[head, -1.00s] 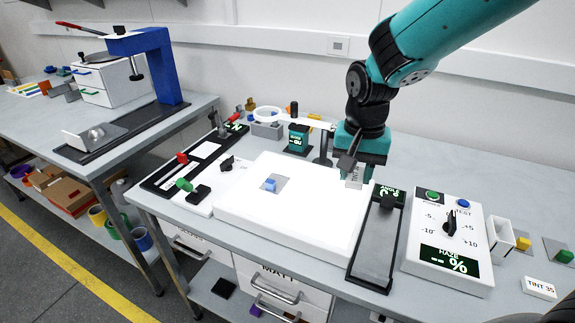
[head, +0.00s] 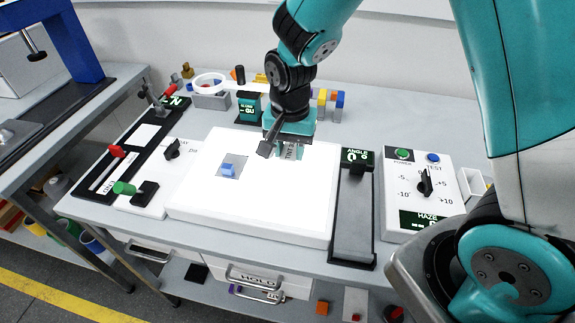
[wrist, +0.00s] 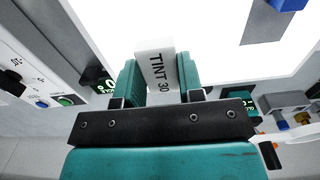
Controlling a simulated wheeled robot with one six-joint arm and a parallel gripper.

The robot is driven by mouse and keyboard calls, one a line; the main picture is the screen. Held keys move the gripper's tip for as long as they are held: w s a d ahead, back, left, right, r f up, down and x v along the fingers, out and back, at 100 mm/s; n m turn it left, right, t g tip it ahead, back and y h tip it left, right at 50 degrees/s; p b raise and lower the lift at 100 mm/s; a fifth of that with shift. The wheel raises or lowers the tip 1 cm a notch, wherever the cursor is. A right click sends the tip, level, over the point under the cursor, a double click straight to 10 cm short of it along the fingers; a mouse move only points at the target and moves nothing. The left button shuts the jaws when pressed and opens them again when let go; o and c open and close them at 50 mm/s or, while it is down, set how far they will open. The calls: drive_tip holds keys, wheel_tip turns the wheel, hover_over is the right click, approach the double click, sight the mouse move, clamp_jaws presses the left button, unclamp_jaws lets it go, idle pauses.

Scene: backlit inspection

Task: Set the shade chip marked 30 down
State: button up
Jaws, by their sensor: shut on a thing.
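The shade chip (wrist: 155,68), a pale block lettered TINT 30, is held between the teal fingers of my gripper (wrist: 158,85). In the head view my gripper (head: 291,147) hangs over the back right part of the bright white light panel (head: 270,212), and the chip (head: 290,153) shows under it. I cannot tell whether the chip touches the panel. A grey square plate with a blue block (head: 229,169) on it lies on the panel to the left of my gripper.
The angle fixture (head: 352,215) stands right of the panel, with the haze box (head: 422,188) beyond it. A ring stand (head: 210,84) and small coloured blocks (head: 330,100) stand behind. The panel's front is clear.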

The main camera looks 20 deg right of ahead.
sight(289, 177)
drive_tip(key=shift+f, duration=2.95)
drive_tip(key=shift+f, duration=0.2)
drive_tip(key=o, duration=0.9)
drive_tip(key=shift+r, duration=0.1)
